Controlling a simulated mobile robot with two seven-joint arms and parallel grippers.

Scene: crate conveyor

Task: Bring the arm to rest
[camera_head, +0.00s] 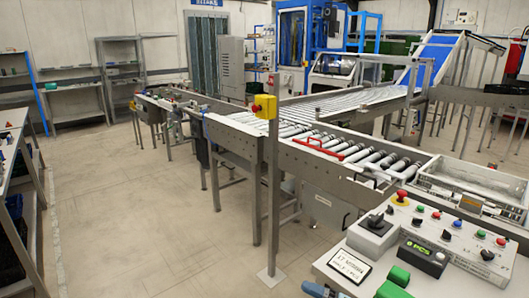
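Neither of my grippers nor either of my arms can be made out in the head view. The task names no other object. The control panel (425,238) stands close at the lower right, with a red mushroom button (401,196), several small coloured buttons, a black rotary switch (376,222) and a lit green display (419,248).
A roller conveyor (320,140) with a red bar (318,147) runs beyond the panel. A post with a yellow stop box (264,106) stands before it. Shelves (122,70) line the back left, and a workbench (15,135) the left edge. The floor (150,215) between is clear.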

